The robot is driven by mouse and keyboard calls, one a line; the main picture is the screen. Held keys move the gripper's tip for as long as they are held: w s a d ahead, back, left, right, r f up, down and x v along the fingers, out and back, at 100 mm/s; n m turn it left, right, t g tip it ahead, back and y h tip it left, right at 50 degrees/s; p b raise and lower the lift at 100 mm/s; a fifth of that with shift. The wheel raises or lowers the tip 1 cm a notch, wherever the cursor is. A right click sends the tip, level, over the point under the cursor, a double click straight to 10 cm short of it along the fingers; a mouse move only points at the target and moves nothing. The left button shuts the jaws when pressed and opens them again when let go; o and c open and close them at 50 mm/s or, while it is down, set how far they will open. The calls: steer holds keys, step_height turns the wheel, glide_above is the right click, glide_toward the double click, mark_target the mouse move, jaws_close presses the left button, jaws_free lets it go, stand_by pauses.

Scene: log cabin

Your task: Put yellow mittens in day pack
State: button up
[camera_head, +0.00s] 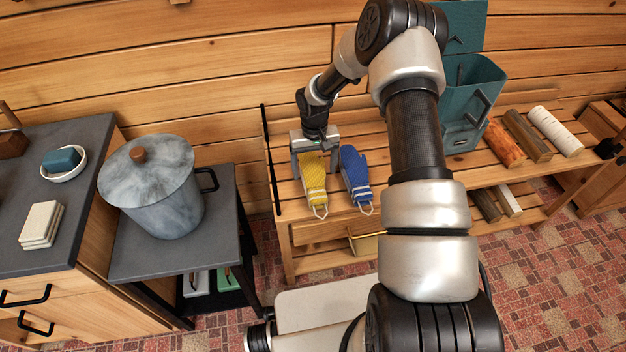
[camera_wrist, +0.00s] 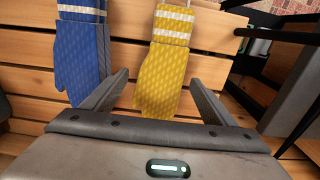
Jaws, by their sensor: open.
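The yellow mittens (camera_head: 313,178) lie on a slatted wooden bench, with white stripes at the cuff. They also show in the wrist view (camera_wrist: 166,62), between my two fingers. My gripper (camera_head: 308,155) is over their far end, its fingers open on either side (camera_wrist: 156,88). I cannot tell whether the fingers touch them. The day pack (camera_head: 467,100) is a teal bag, standing upright with its top open and flap raised, farther right on the bench. My arm passes in front of the bench between mittens and pack.
Blue mittens (camera_head: 355,172) lie just right of the yellow ones; in the wrist view (camera_wrist: 82,55) they are close to the left finger. Several logs (camera_head: 527,135) lie right of the pack. A lidded pot (camera_head: 155,190) stands on a side table at left. A wooden wall is behind.

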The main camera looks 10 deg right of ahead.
steer(key=c, duration=1.2)
step_height(320, 180, up, 11)
steer(key=p, duration=0.2)
step_height(320, 180, up, 7)
glide_above(315, 172)
steer(key=s, duration=0.3)
steer(key=s+r+p, duration=0.3)
steer(key=r+p, duration=0.4)
steer(key=s+r+p, duration=0.3)
steer(key=r+p, duration=0.4)
steer(key=r, duration=0.1)
steer(key=s+r+p, duration=0.4)
steer(key=r+p, duration=0.3)
steer(key=shift+a+r, duration=0.1)
steer(key=shift+r, duration=0.1)
